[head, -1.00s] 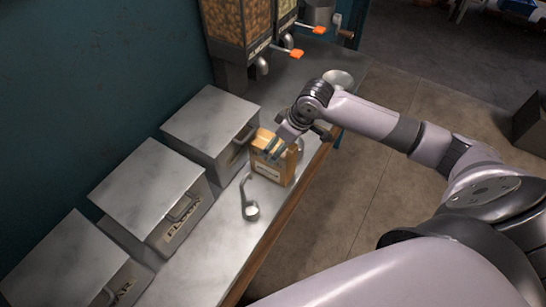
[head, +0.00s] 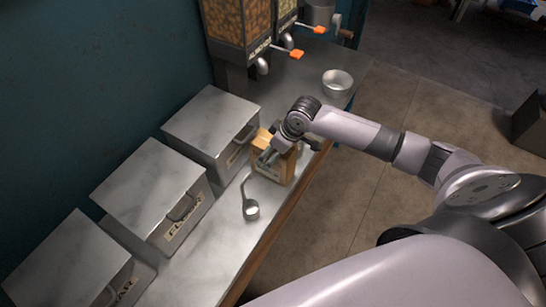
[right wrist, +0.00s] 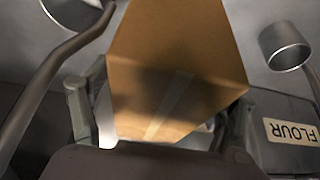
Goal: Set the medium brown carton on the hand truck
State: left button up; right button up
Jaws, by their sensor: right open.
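The brown carton (head: 287,174) stands on the metal counter, with a pale label low on its front. My right gripper (head: 268,157) is at its upper part and hides some of it. In the right wrist view the carton (right wrist: 180,45) fills the middle. The open fingers of my right gripper (right wrist: 168,95) lie on either side of it; I cannot tell whether they touch it. No hand truck can be made out. My left gripper is not in view.
A metal ladle (head: 250,208) lies just left of the carton. Metal bins, including a flour bin (head: 155,195), line the wall. A metal bowl (head: 338,83) and dispensers (head: 240,25) stand farther back. Open floor (head: 400,100) lies right of the counter.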

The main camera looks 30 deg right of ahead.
jog(key=shift+f, duration=0.2)
dwell(0.3)
jog(key=shift+c, duration=0.4)
jog(key=c, duration=1.6)
jog(key=shift+o, duration=0.2)
jog(key=shift+w+r, duration=0.1)
